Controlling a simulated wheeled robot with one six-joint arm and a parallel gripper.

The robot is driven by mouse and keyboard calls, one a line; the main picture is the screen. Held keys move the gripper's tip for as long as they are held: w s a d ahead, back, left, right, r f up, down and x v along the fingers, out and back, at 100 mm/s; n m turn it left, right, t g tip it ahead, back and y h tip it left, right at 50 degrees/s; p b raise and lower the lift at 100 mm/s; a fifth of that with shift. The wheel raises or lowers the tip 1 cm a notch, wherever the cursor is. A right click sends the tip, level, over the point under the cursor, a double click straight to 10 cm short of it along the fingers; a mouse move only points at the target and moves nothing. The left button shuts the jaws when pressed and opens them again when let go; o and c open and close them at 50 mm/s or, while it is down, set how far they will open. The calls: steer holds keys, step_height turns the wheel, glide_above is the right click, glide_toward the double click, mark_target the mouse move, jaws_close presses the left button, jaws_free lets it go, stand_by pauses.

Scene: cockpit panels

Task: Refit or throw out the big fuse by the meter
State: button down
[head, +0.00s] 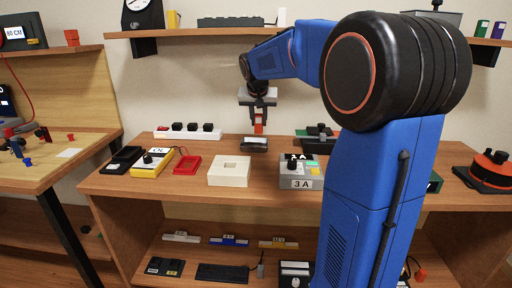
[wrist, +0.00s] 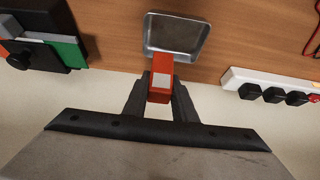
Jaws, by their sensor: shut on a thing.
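My gripper (head: 258,103) is shut on an orange-red fuse (head: 259,127) with a pale patch, which hangs upright below it. In the wrist view the fuse (wrist: 161,80) sits between the two dark fingers. Just beyond it lies a small grey metal tray (wrist: 176,35), which looks empty; it also shows in the head view (head: 254,146), directly below the fuse. I cannot tell whether the fuse touches it. The yellow meter (head: 152,163) lies to the left on the bench, its display reading OL. A grey box marked 3 A (head: 300,174) stands to the right.
A shallow red tray (head: 187,166) lies right of the meter, then a white block with a square recess (head: 229,171). A white power strip (head: 187,132) lies along the back. A black device (head: 318,138) stands back right. My arm hides part of the bench's right side.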

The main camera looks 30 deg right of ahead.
steer(key=shift+f, duration=0.65)
steer(key=c, duration=1.4)
jaws_free()
steer(key=v, duration=1.7)
steer(key=shift+r, duration=0.2)
